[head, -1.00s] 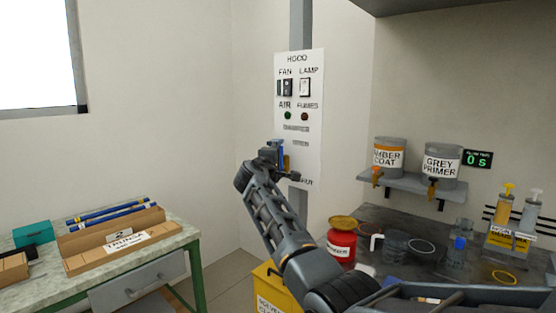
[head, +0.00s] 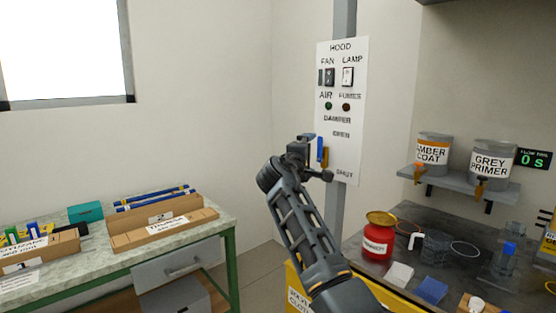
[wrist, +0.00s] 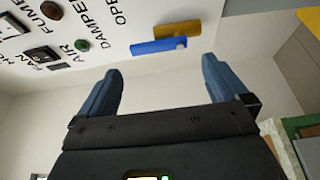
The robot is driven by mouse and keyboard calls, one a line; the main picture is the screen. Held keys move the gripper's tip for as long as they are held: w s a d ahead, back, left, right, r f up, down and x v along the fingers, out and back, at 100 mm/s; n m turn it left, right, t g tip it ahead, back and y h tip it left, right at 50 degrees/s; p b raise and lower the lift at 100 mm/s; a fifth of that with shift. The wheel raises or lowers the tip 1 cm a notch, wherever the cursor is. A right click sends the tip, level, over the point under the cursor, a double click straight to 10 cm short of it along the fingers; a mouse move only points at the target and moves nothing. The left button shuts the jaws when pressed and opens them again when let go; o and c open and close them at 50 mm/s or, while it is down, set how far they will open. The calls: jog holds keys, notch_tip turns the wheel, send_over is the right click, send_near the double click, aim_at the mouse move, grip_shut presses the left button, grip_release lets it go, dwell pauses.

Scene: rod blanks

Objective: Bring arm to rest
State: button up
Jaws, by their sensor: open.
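My gripper (head: 315,152) is raised in front of the white hood panel (head: 342,100) in the head view. In the wrist view its two blue-grey fingers (wrist: 162,75) are spread apart with nothing between them. Beyond the fingertips, the panel (wrist: 110,55) carries a blue handle (wrist: 160,46) beside an orange-yellow piece (wrist: 178,29), near the word DAMPER. The blue handle (head: 320,148) also shows just right of my gripper in the head view. The fingers look clear of it in the wrist view.
A bench (head: 222,222) with cardboard trays of rods stands at the left. At the right, a dark worktop (head: 400,250) holds a red can (head: 377,240), jars and small blocks. A shelf (head: 455,183) bears two paint pots. A yellow bin (head: 297,290) stands below my arm.

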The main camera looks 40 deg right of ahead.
jog(key=s+a+f+n+t+y, duration=0.15)
jog(key=s+a+f, duration=0.3)
jog(key=f, duration=0.45)
jog(key=s+a+f+t+y, duration=0.1)
jog(key=s+a+f+y, duration=0.25)
jog(key=a+f, duration=0.4)
jog(key=s+a+f+t+y, duration=0.2)
jog(key=s+a+f, duration=0.15)
jog(key=f, duration=0.75)
jog(key=s+a+f+y, duration=0.3)
jog(key=s+a+f, duration=0.25)
jog(key=s, duration=0.45)
jog(key=s+a+m+y, duration=0.1)
jog(key=s+a, duration=0.2)
jog(key=s, duration=0.4)
jog(key=s+a+m+t+y, duration=0.1)
jog(key=s+a+y, duration=0.15)
jog(key=s, duration=0.35)
jog(key=s+a+m+y, duration=0.1)
jog(key=s+a, duration=0.3)
jog(key=s, duration=0.3)
jog(key=s+a+r+m, duration=0.1)
jog(key=s+r+m, duration=0.1)
jog(key=s+r, duration=0.4)
jog(key=s+a+r+m+t+y, duration=0.1)
jog(key=s+r+m, duration=0.1)
jog(key=s+r, duration=0.4)
jog(key=s, duration=0.4)
jog(key=shift+s+a, duration=0.2)
jog(key=shift+s, duration=0.05)
